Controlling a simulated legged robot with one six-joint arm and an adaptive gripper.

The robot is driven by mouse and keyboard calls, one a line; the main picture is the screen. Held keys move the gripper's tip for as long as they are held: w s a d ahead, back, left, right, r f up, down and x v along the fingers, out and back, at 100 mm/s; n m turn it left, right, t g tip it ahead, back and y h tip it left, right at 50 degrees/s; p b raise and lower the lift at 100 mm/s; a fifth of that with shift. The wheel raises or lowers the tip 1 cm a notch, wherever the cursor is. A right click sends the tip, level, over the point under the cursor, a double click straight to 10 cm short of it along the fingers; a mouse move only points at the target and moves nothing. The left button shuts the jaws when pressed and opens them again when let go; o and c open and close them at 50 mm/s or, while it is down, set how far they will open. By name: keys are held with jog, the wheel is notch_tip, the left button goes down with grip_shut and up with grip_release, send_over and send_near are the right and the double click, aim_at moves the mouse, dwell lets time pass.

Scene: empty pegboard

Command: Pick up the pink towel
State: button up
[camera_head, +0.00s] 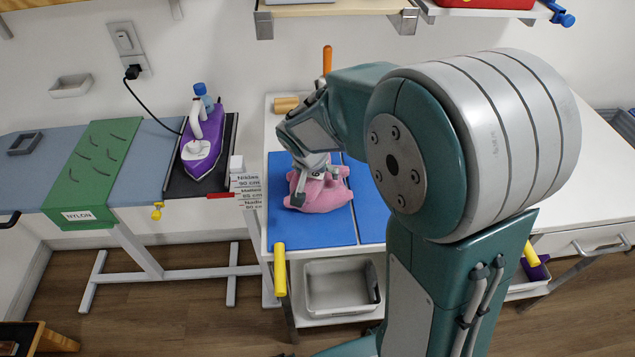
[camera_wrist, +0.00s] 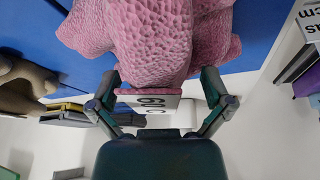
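The pink towel (camera_head: 325,194) lies bunched up on the blue mat (camera_head: 287,230) on the white table. In the wrist view the towel (camera_wrist: 155,40) fills the upper middle, with folds bulging toward the palm. My gripper (camera_head: 317,183) points down at the towel and hides part of its top. In the wrist view my gripper (camera_wrist: 161,76) has its two fingers spread wide, one at each side of a towel bulge. The fingertips are at or very near the cloth; whether they press on it is unclear.
A purple iron (camera_head: 202,145) stands on a dark tray on the ironing board at left, beside a green cloth (camera_head: 95,175). A grey bin (camera_head: 342,287) sits under the blue mat. Shelves (camera_head: 335,8) hang above. The table's right part (camera_head: 600,180) is clear.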

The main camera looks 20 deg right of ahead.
grip_shut()
